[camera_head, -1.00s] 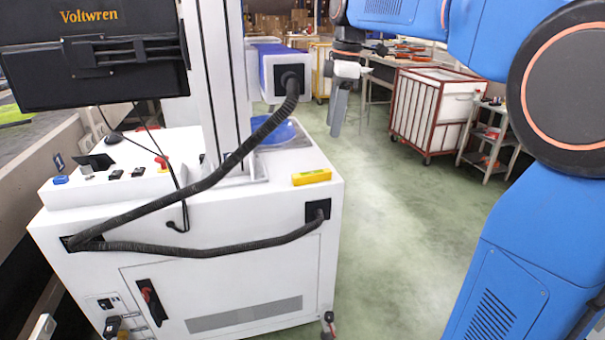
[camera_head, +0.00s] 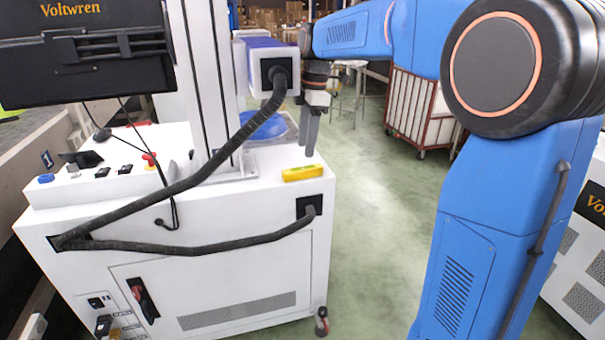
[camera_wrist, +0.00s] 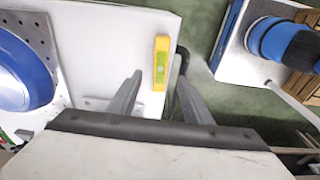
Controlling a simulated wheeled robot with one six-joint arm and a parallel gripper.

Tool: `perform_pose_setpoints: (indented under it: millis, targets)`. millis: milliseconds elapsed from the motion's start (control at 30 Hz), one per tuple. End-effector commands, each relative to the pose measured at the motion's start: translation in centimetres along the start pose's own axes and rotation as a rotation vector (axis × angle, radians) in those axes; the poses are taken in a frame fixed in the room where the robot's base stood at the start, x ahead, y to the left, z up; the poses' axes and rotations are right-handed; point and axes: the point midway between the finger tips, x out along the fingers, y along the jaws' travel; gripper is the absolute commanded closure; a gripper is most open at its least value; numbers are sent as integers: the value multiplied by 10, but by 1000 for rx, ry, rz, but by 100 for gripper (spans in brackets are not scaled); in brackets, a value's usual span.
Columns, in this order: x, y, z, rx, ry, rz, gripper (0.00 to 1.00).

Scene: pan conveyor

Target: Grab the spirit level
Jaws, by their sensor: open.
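The spirit level (camera_head: 302,173) is a small yellow bar lying on the white top of a machine cabinet (camera_head: 262,192), near its right edge. In the wrist view the spirit level (camera_wrist: 161,62) shows a green vial and lies beyond my fingertips. My gripper (camera_head: 310,145) is above and just behind the level in the head view, fingers pointing down. The fingers do not appear to touch the level.
A white column (camera_head: 206,80) and a black hose (camera_head: 205,185) stand left of the level. A blue round part (camera_head: 263,127) sits behind it; it also shows in the wrist view (camera_wrist: 22,70). Green floor (camera_head: 372,220) lies open to the right.

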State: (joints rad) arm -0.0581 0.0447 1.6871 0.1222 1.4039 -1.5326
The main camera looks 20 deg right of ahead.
Motion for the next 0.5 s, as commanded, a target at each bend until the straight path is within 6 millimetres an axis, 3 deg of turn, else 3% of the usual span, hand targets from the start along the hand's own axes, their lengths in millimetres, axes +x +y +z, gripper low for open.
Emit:
perform_pose_setpoints:
  millis: [333, 500]
  targets:
    - [26, 0, 0, 0, 0, -1, 55]
    - [50, -1, 0, 0, 0, -2, 55]
